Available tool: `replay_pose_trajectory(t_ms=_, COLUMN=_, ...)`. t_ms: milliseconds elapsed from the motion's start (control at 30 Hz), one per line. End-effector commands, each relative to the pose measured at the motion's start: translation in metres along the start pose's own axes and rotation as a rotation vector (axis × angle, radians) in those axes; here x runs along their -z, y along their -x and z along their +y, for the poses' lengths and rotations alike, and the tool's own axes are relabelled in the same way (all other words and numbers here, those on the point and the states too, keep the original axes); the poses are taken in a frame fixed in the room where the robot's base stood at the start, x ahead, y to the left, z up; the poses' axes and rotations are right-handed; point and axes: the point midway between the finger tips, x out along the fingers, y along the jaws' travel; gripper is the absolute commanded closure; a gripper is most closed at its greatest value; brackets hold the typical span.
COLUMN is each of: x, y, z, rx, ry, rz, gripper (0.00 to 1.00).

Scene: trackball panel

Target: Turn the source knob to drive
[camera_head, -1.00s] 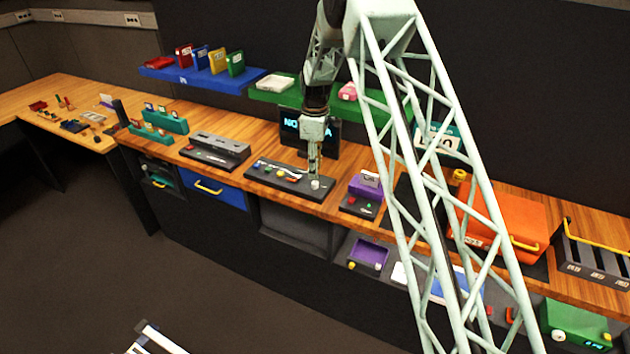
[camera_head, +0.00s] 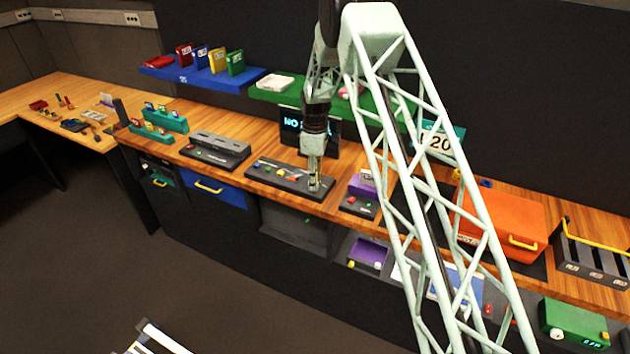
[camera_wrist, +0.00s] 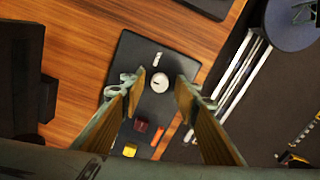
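The dark control panel (camera_head: 262,178) lies on the wooden bench; it also shows in the wrist view (camera_wrist: 140,50). A round white knob (camera_wrist: 160,82) sits near its right end, with a small white marked piece (camera_wrist: 158,58) beside it. My gripper (camera_wrist: 161,83) is open and points down over the panel. In the wrist view the white knob lies between the fingertips, with a gap on each side. I cannot tell whether the fingertips are level with it or above it. In the head view my gripper (camera_head: 314,187) hides the knob. The knob's setting is unreadable.
A dark red button (camera_wrist: 141,124), a yellow one (camera_wrist: 130,150) and an orange bar (camera_wrist: 158,138) sit on the same panel. A monitor (camera_head: 292,122) stands behind it. A purple box (camera_head: 361,185) stands to the right, and a grey slotted unit (camera_head: 215,148) to the left.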

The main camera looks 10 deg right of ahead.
Motion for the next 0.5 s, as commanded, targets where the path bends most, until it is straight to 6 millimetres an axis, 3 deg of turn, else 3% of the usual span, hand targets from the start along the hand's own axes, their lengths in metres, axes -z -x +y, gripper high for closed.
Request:
replay_pose_trajectory(t_ms=300, x=0.0001, y=0.0002, z=0.0, rx=0.0, ry=0.0, rz=0.0, gripper=0.95)
replay_pose_trajectory(t_ms=500, x=0.0, y=0.0002, z=0.0001, rx=0.0, ry=-0.004, rz=0.0, gripper=0.95)
